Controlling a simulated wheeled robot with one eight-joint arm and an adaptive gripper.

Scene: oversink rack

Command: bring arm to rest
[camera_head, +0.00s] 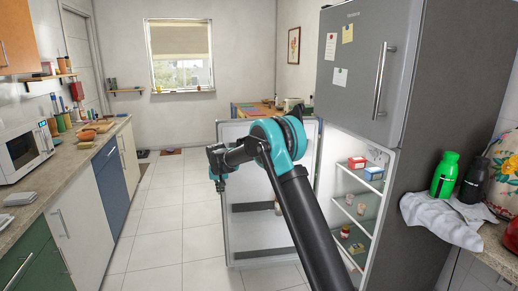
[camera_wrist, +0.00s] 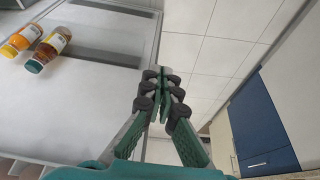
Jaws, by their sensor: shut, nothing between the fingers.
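My gripper (camera_head: 218,185) hangs at the end of my raised arm, in front of the open lower fridge door in the head view. In the wrist view my gripper (camera_wrist: 161,88) shows with its fingertips together and nothing between them. The arm is bent at a teal joint, with the forearm reaching to the left. My gripper holds nothing and appears apart from the door.
The grey fridge (camera_head: 372,70) stands at the right, its lower door (camera_head: 240,215) open across the middle. Two bottles (camera_wrist: 35,45) show at the wrist view's upper left. A counter (camera_head: 75,150) with a microwave (camera_head: 25,150) runs along the left. The tiled floor (camera_head: 165,225) between is clear.

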